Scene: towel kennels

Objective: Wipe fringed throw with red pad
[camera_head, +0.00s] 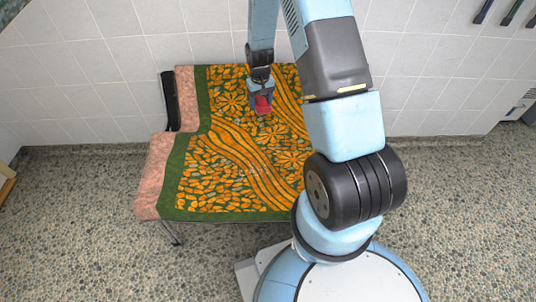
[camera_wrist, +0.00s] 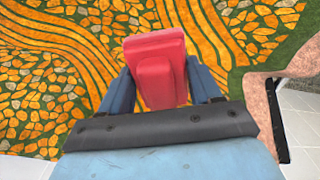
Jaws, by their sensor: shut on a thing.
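The fringed throw (camera_head: 225,155) is orange and dark green with wavy bands and leaf shapes. It lies spread over a pink bench or seat, on both its back and its seat part. The throw also fills much of the wrist view (camera_wrist: 45,75). My gripper (camera_head: 262,98) is over the upper part of the throw, near the wall side. It is shut on the red pad (camera_head: 262,104), which sits between the two blue fingers in the wrist view (camera_wrist: 158,75). I cannot tell whether the pad touches the throw. My arm hides the throw's right side.
The pink seat (camera_head: 155,175) shows along the left edge and stands on thin metal legs. A white tiled wall (camera_head: 130,45) is right behind it. The speckled floor (camera_head: 90,230) is clear at the left and front. Dark-handled tools (camera_head: 484,12) hang at the upper right.

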